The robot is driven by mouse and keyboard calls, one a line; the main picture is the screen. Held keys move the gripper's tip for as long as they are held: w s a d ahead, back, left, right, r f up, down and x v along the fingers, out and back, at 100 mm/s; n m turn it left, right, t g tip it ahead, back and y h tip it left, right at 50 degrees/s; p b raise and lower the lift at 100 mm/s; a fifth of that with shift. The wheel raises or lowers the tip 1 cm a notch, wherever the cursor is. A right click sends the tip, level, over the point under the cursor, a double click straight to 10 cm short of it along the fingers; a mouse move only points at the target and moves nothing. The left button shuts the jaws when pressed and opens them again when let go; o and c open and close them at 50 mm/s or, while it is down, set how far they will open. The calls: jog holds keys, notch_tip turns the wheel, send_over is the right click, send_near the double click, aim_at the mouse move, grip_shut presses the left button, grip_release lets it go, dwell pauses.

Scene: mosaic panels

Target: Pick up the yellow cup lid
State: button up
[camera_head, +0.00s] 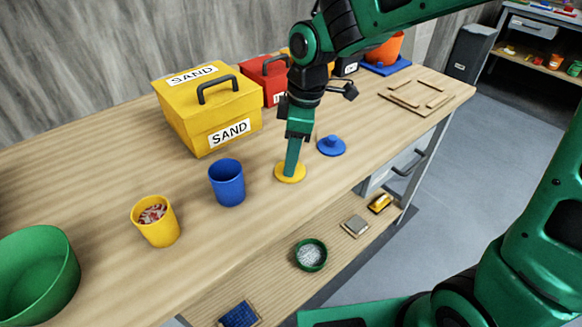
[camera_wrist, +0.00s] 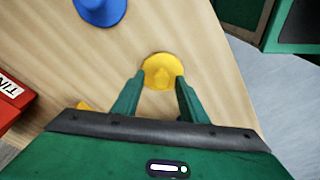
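The yellow cup lid (camera_head: 290,174) lies flat on the wooden workbench, right of the blue cup (camera_head: 227,182). My gripper (camera_head: 293,165) points down over the lid and partly hides it. In the wrist view the yellow lid (camera_wrist: 161,70) shows just ahead of and between the two green fingertips of my gripper (camera_wrist: 158,80). The fingers are apart, with bare wood visible between them. I cannot tell whether a finger touches the lid. The yellow cup (camera_head: 155,222), holding reddish and white bits, stands uncovered to the left.
A blue lid (camera_head: 331,146) lies close by on the right. A yellow SAND box (camera_head: 208,112) and a red box (camera_head: 268,80) stand behind. A green bowl (camera_head: 35,275) is at far left. The bench's front edge (camera_head: 330,197) is close to the yellow lid.

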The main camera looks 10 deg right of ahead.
jog(key=shift+f, duration=0.35)
jog(key=shift+c, duration=0.3)
grip_shut()
jog(key=shift+r, duration=0.1)
